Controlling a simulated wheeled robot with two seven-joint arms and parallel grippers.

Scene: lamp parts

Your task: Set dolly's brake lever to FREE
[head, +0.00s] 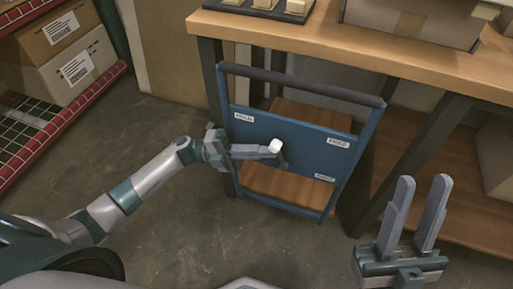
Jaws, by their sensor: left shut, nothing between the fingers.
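The dolly has a blue upright panel (265,129) with a dark push bar (300,83) on top and a wooden deck (285,187) at the bottom. The brake lever shows as a white knob (275,146) in the middle of the panel. Much of the lever is hidden by my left gripper (274,153), which is shut and empty, its fingertips at the knob. I cannot tell whether they touch. White labels sit at the panel's upper left (243,117), right (339,142) and lower right (325,178); their print is too small to read surely. My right gripper (420,186) is open and empty, right of the dolly.
A wooden workbench (300,38) stands over and behind the dolly, with a box (410,20) and a dark tray of blocks (258,8) on top. A red-edged rack (62,125) with cartons (70,62) is at the left. The floor in front is clear.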

